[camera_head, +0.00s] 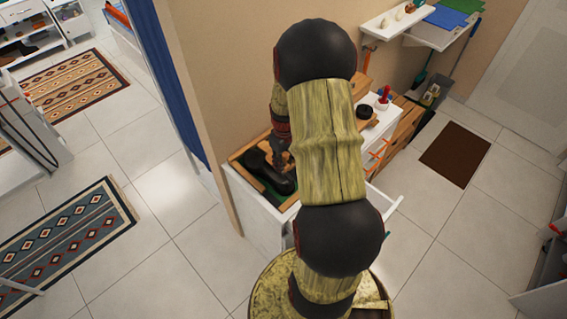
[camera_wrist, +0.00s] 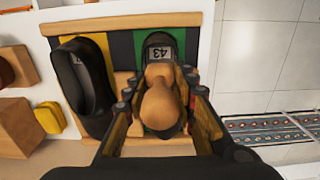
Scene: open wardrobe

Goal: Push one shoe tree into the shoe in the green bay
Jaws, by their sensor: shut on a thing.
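My gripper (camera_wrist: 160,108) is shut on a wooden shoe tree (camera_wrist: 160,92), with a finger on either side of it. The shoe tree is over the green bay (camera_wrist: 182,42) of a wood-rimmed tray (camera_wrist: 135,22). At the upper end of that bay is a dark shoe part marked 43 (camera_wrist: 159,54). The tree and fingers hide what is below, so I cannot tell how deep the tree sits. A black shoe (camera_wrist: 80,78) lies in the yellow bay on the left. In the head view a black shoe (camera_head: 268,174) shows beside my gripper (camera_head: 281,150), partly hidden by my arm.
Wooden blocks (camera_wrist: 14,128) and a yellow block (camera_wrist: 50,117) stand left of the tray. The tray rests on a white cabinet (camera_head: 252,208).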

